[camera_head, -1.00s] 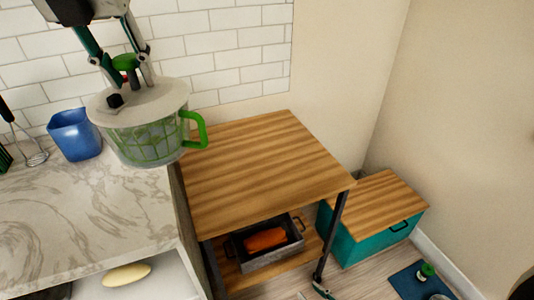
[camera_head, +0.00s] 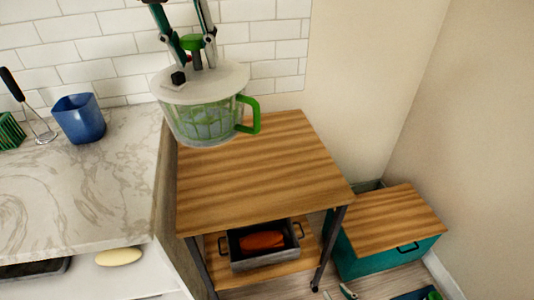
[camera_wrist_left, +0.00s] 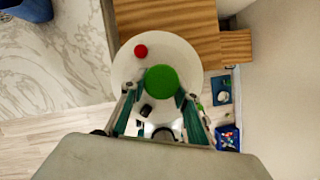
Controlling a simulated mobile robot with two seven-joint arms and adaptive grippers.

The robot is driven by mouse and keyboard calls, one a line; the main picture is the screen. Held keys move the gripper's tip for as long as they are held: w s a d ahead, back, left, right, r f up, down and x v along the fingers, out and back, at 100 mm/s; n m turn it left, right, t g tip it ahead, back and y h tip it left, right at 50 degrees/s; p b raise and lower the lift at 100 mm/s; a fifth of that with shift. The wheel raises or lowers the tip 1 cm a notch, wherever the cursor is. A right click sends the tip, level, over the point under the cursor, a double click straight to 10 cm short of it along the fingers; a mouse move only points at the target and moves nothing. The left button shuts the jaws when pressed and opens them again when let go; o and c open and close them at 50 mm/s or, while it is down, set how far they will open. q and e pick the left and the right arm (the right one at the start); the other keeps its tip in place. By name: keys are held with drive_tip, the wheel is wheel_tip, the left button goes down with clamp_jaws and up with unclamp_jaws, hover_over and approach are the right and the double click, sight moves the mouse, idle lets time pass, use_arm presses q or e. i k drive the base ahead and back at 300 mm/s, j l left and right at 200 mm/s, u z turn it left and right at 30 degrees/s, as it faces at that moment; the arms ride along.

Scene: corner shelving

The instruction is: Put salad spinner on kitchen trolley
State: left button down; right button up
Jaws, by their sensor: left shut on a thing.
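The salad spinner (camera_head: 205,118) has a clear bowl, a white lid, a green handle and a green knob. In the head view it hangs in the air over the back left part of the kitchen trolley's wooden top (camera_head: 255,185), near the counter's edge. My left gripper (camera_head: 194,52) is shut on the green knob on the lid. The left wrist view shows the white lid (camera_wrist_left: 183,62) from above, with the green knob (camera_wrist_left: 161,82) between the fingers. Whether the bowl touches the trolley top cannot be told. My right gripper is not seen.
A marble counter (camera_head: 90,190) with a blue container (camera_head: 79,118) and a whisk (camera_head: 38,122) adjoins the trolley on the left. A metal tray (camera_head: 262,262) sits on the trolley's lower shelf. A teal chest (camera_head: 385,255) stands at right. The trolley top is bare.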

sight(257, 167)
drive_tip(key=i+l, duration=0.1)
drive_tip(key=l, duration=0.25)
drive_tip(key=i+l, duration=0.1)
drive_tip(key=l, duration=0.2)
drive_tip(key=i+l, duration=0.15)
drive_tip(key=i, duration=0.15)
drive_tip(key=i+l, duration=0.1)
drive_tip(key=i, duration=0.15)
drive_tip(key=l+z, duration=0.05)
